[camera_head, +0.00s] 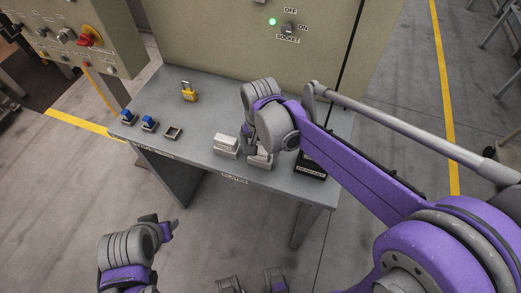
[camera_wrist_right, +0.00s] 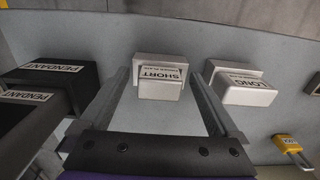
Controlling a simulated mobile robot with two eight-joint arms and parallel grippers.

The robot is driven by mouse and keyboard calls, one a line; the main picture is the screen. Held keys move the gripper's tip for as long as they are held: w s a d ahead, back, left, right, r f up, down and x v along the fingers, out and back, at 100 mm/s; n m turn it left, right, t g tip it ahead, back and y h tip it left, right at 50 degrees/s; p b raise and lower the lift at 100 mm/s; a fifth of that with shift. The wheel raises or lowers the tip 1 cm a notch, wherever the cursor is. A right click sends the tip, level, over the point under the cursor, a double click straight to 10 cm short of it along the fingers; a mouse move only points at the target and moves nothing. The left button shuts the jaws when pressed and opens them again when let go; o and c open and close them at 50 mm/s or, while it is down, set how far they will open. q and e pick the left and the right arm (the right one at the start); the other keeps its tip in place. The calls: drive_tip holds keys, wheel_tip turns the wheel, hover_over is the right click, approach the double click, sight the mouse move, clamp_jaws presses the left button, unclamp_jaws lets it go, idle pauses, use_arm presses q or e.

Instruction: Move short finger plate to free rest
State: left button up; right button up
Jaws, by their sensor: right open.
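The short finger plate (camera_wrist_right: 161,88) is a small white block with a SHORT label, in front of a white holder (camera_wrist_right: 165,60) in the right wrist view. In the head view the short plate's white block (camera_head: 260,161) is partly hidden under my right gripper (camera_head: 252,147). That gripper is open; its two fingers show either side of the short plate in the wrist view (camera_wrist_right: 167,78). I cannot tell whether they touch it. A white LONG plate (camera_wrist_right: 247,96) stands beside it, also in the head view (camera_head: 226,145). My left gripper (camera_head: 163,229) is low at the left, away from the table; its jaws are unclear.
Black PENDANT blocks (camera_wrist_right: 35,107) stand on the other side of the short plate. On the grey table (camera_head: 200,112) are a yellow padlock (camera_head: 189,93), two blue items (camera_head: 148,123) and an empty dark square frame (camera_head: 172,132). A beige cabinet (camera_head: 230,40) rises behind.

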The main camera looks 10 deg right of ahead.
sight(261, 151)
wheel_tip(261, 151, up, 11)
drive_tip(key=shift+p, duration=0.4)
drive_tip(key=shift+f, duration=0.1)
idle(0.4)
drive_tip(key=s+d+f+n+t, duration=0.5)
drive_tip(key=s+f, duration=0.5)
drive_tip(key=s, duration=0.3)
drive_tip(key=shift+s+d+n+p, duration=0.35)
drive_tip(key=shift+d+n+p, duration=0.1)
drive_tip(key=shift+d+n, duration=0.5)
